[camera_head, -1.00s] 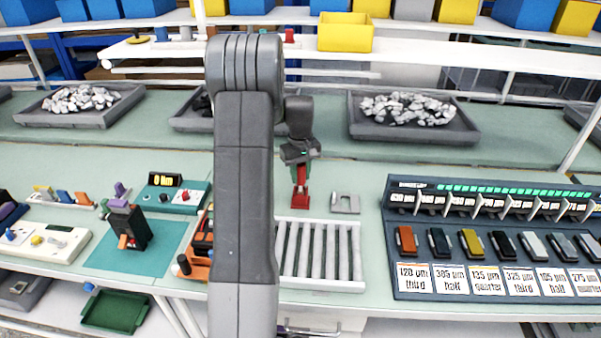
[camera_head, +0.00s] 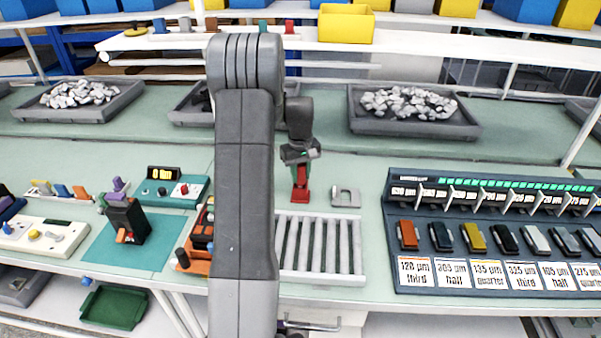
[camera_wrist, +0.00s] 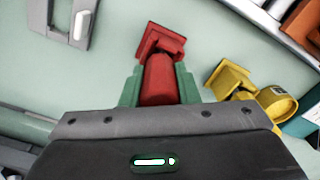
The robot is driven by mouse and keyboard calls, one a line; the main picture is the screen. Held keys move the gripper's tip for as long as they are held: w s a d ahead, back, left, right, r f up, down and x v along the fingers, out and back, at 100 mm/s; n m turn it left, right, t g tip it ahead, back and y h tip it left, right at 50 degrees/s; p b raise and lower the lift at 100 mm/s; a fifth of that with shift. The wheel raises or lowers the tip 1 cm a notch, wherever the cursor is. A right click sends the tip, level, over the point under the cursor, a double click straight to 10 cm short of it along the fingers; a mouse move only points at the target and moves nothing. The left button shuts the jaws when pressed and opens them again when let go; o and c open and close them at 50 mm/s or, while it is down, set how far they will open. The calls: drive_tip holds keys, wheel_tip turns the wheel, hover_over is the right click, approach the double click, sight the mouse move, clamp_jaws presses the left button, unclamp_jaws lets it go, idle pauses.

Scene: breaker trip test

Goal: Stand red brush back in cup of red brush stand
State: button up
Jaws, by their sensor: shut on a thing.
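My gripper (camera_wrist: 158,88) has green fingers on both sides of a red cylinder (camera_wrist: 160,80), which I take for the red brush. In the wrist view, a stepped red piece (camera_wrist: 160,38), seemingly part of the red brush stand, shows just past the cylinder's far end. In the head view my gripper (camera_head: 300,165) points down at the bench, with red between its fingers and red at its foot (camera_head: 300,195). The cup is not clearly visible. I cannot tell whether the brush is inside it or above it.
A yellow stand with a round cup (camera_wrist: 278,102) is close on the right in the wrist view. A grey bracket (camera_head: 345,197) and a roller tray (camera_head: 320,284) are near my gripper. A rack of coloured blocks (camera_head: 490,285) stands at the right.

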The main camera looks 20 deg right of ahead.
drive_tip(key=o, duration=1.1)
drive_tip(key=shift+c, duration=0.2)
wheel_tip(320, 180, up, 14)
drive_tip(key=b, duration=0.1)
drive_tip(key=shift+f, duration=0.15)
drive_tip(key=shift+f, duration=0.1)
wheel_tip(320, 180, down, 14)
drive_tip(key=shift+r+p, duration=0.15)
drive_tip(key=shift+p, duration=0.45)
drive_tip(key=shift+r, duration=0.35)
